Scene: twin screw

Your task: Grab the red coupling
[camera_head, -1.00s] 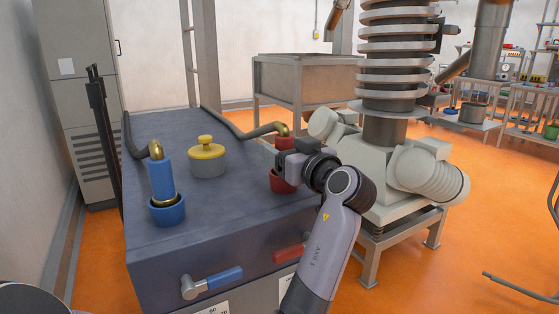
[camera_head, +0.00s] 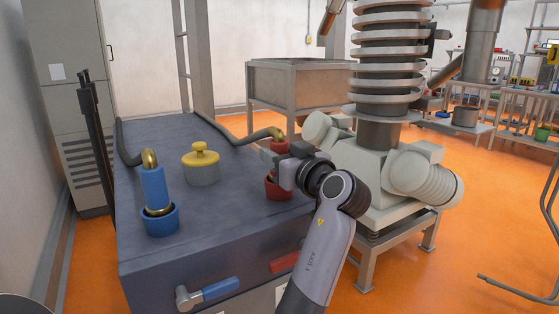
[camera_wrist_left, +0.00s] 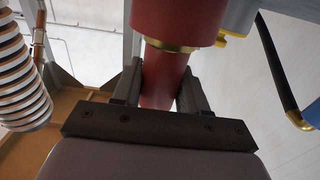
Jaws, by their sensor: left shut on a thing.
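The red coupling (camera_head: 279,147) stands above the red cup (camera_head: 279,190) at the right edge of the dark blue-grey cabinet, with a brass elbow and hose on top. My left gripper (camera_head: 277,163) is around the coupling and hides its middle part. In the left wrist view, the coupling (camera_wrist_left: 165,80) sits between the two fingers of my left gripper (camera_wrist_left: 162,88). A brass ring shows between it and a wider red part at the top. I cannot tell whether the coupling is still seated in the cup. My right gripper is not in view.
A blue coupling (camera_head: 154,187) stands in a blue cup (camera_head: 160,220) at the left. A yellow-knobbed lid (camera_head: 201,164) sits between the two couplings. Blue (camera_head: 212,290) and red (camera_head: 284,262) handles stick out of the cabinet front. A pale machine with a coil (camera_head: 385,75) stands at the right.

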